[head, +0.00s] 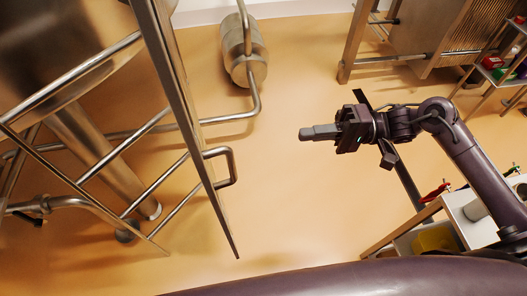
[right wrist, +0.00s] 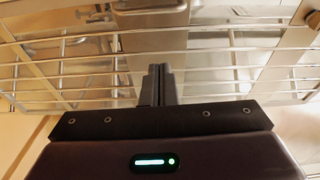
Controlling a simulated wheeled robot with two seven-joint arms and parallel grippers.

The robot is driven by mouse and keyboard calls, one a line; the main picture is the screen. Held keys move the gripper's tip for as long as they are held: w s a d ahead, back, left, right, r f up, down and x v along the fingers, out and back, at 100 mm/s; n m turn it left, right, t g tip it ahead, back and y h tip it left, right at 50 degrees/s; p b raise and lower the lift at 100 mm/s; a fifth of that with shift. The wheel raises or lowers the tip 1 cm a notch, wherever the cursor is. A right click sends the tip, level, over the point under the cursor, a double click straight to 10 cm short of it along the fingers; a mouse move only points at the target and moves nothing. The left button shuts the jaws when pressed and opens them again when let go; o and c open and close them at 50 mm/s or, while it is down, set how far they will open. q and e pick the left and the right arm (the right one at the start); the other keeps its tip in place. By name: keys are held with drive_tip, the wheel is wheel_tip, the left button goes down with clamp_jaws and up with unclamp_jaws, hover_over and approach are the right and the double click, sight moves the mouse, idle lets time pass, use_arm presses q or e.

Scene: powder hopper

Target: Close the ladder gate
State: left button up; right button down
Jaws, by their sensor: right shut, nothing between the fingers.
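A tall steel frame edge (head: 190,120), which looks like the ladder gate, runs down the left half of the head view. It is seen almost edge-on, with a D-shaped handle (head: 234,166) on its right side. I cannot tell how far the gate stands open. My right gripper (head: 303,133) is shut and empty, pointing left, to the right of the handle and apart from it. In the right wrist view its closed fingers (right wrist: 158,70) point toward steel rails (right wrist: 60,62). My left gripper is not in view.
Steel rails and a support leg (head: 95,150) fill the left. A steel cylinder with piping (head: 243,55) stands at the back. A white-topped cart (head: 465,215) is at lower right, and a shelf (head: 490,75) at upper right. The orange floor between is clear.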

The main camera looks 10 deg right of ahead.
drive_tip(key=s+a+p, duration=0.2)
drive_tip(key=a+p, duration=0.2)
drive_tip(key=a, duration=0.9)
drive_tip(key=shift+s+r+p, duration=0.15)
drive_tip(key=shift+r+p, duration=0.05)
drive_tip(key=shift+p, duration=0.1)
